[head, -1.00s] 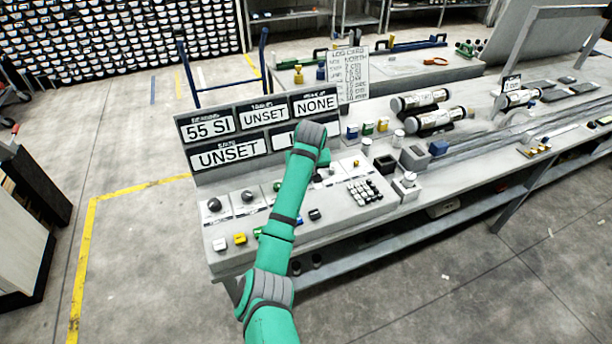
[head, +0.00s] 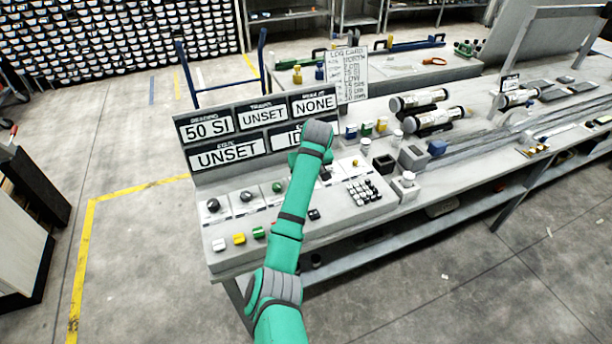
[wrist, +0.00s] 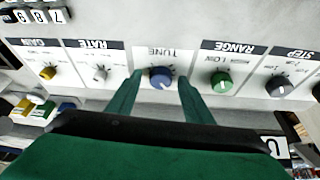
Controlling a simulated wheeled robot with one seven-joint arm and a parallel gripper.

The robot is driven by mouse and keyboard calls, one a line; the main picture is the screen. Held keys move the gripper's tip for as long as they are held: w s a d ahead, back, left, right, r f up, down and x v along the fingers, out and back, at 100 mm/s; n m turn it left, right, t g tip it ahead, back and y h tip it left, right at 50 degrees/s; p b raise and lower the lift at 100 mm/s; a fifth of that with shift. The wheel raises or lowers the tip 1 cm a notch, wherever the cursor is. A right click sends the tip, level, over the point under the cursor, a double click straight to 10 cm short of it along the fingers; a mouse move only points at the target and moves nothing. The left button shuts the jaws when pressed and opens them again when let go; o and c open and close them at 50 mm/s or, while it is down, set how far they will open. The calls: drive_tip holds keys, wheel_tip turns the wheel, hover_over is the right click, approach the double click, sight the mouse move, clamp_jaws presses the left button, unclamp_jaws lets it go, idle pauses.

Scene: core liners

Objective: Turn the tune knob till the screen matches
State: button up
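The tune knob (wrist: 161,78) is blue and sits below its TUNE label on the panel in the upside-down wrist view. My gripper (wrist: 160,82) has its two green fingers on either side of the knob, with visible gaps. It is open. In the head view my arm hides the tune knob and the gripper tips. The reading screen (head: 208,127) shows "50 SI". Other screens read "UNSET" (head: 263,115), "NONE" (head: 315,102) and "UNSET" (head: 226,155). The lower right screen (head: 285,139) shows "ID", the rest hidden by my arm.
The green range knob (wrist: 221,83) and the white rate knob (wrist: 100,75) flank the tune knob closely. A dark step knob (wrist: 279,87) and yellow gain knob (wrist: 47,73) lie farther out. A handwritten log card (head: 348,75) stands behind. A keypad (head: 364,190) is to the right.

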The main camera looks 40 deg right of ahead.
drive_tip(key=v, duration=1.1)
drive_tip(key=shift+w+f, duration=0.1)
idle(0.5)
